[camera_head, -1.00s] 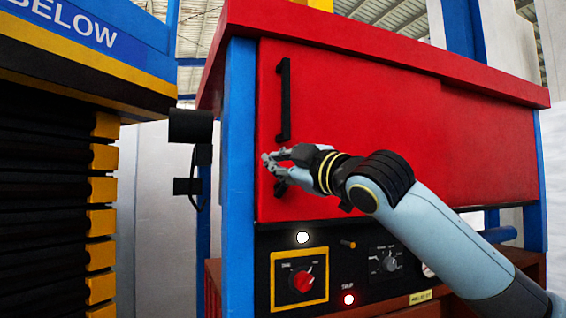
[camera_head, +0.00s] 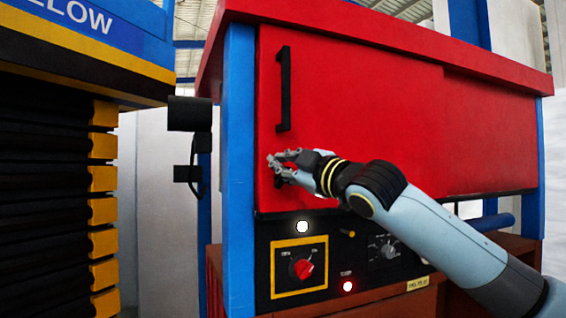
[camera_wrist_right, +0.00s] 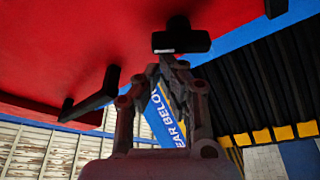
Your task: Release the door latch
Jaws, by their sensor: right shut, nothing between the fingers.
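The red door (camera_head: 380,110) of the press-like cabinet looks closed. A long black vertical handle (camera_head: 284,90) is on its left part; it also shows in the right wrist view (camera_wrist_right: 95,98). The black latch (camera_wrist_right: 181,41) is a T-shaped knob on the door in the right wrist view. In the head view it is mostly hidden behind my right gripper. My right gripper (camera_head: 272,166) is shut and empty, below the handle near the door's left edge. Its fingertips (camera_wrist_right: 172,63) are right by the latch; I cannot tell whether they touch it. My left gripper is not in view.
A blue post (camera_head: 238,170) borders the door. Black bellows (camera_head: 45,190) with yellow blocks stand at left.

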